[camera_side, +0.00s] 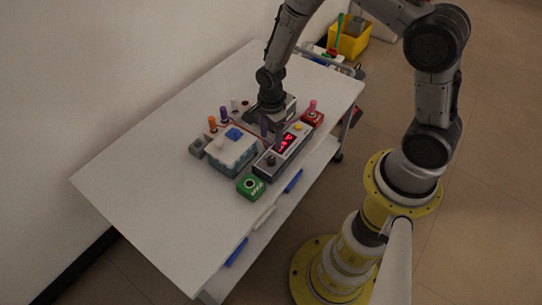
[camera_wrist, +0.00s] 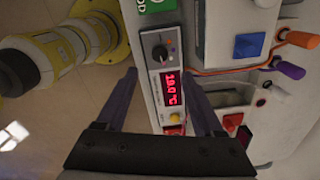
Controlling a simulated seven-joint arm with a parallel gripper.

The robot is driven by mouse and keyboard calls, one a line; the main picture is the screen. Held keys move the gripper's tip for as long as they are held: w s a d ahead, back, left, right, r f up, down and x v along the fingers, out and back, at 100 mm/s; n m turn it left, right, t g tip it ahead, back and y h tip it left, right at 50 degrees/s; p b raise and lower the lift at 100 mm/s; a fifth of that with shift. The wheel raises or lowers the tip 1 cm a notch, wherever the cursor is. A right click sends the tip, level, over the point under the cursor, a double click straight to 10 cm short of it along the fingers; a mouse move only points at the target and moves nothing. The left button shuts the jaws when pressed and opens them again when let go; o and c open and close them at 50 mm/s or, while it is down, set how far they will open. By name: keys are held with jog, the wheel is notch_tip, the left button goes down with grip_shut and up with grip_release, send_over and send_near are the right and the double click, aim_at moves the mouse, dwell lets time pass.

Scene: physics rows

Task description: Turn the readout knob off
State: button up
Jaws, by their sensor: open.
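The readout unit is a long grey box with a lit red display (camera_side: 287,141). In the wrist view the display (camera_wrist: 172,89) shows red digits and °C, turned sideways. A black round knob (camera_side: 271,159) sits at the near-left end of the unit, and it shows in the wrist view (camera_wrist: 159,53) with a pale pointer mark. My gripper (camera_side: 272,133) points down over the bench beside the unit. In the wrist view my gripper (camera_wrist: 160,74) is open and empty, its fingers on either side of the unit in the picture. The knob lies beyond the fingertips, clear of them.
A green block (camera_side: 250,186) and a red block (camera_side: 312,117) stand at the unit's ends. The white table (camera_side: 150,185) is clear at left.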

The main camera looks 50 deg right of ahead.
aim_at(271, 159)
notch_tip(271, 159, down, 10)
jog(key=shift+r, duration=0.1)
dwell(0.4)
grip_shut()
